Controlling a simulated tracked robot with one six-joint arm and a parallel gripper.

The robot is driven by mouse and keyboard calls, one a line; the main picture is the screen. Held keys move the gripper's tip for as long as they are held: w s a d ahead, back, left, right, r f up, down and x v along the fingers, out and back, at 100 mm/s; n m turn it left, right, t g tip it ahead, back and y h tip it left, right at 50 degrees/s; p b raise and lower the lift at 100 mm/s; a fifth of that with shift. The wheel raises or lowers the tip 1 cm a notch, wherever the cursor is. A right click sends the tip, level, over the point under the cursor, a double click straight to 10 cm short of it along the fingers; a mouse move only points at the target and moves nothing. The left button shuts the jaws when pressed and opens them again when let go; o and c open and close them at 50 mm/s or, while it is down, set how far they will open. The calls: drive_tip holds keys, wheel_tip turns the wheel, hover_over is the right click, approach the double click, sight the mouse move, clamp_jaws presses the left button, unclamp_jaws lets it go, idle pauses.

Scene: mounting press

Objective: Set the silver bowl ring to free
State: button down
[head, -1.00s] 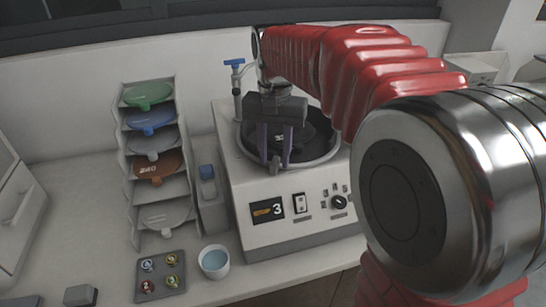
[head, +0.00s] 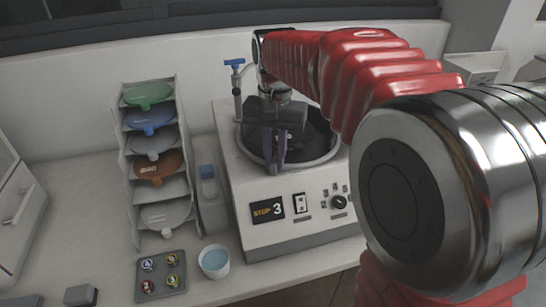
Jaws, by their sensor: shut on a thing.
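The silver bowl ring (head: 322,157) runs around the dark bowl on top of the white machine (head: 235,185). My gripper (head: 275,162) is over the front of the bowl, its purple fingers pointing down and closed together at the front rim. It is shut on the small grey tab of the ring, which the fingers now almost wholly hide. My gripper body covers part of the bowl, and my arm covers its right side. I cannot read the ring's setting.
The machine's front has a display (head: 268,209) reading STOP 3, a switch (head: 299,203) and a knob (head: 339,202). A blue-handled tap (head: 235,63) stands behind. A disc rack (head: 127,150), cup (head: 214,262) and small tray (head: 161,276) stand left.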

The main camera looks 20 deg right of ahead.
sight(250, 163)
idle(0.4)
drive_tip(key=shift+w+a+m, duration=0.6)
drive_tip(key=shift+a+m, duration=0.1)
drive_tip(key=shift+a, duration=0.1)
drive_tip(key=shift+w+a+m, duration=0.6)
drive_tip(key=shift+a+m, duration=0.1)
drive_tip(key=shift+a, duration=0.05)
drive_tip(key=shift+w+a+r+m, duration=0.1)
drive_tip(key=shift+w+a+m, duration=0.9)
drive_tip(key=shift+w+m, duration=0.15)
drive_tip(key=c, duration=1.7)
unclamp_jaws()
wheel_tip(250, 163, up, 14)
drive_tip(key=shift+f, duration=0.2)
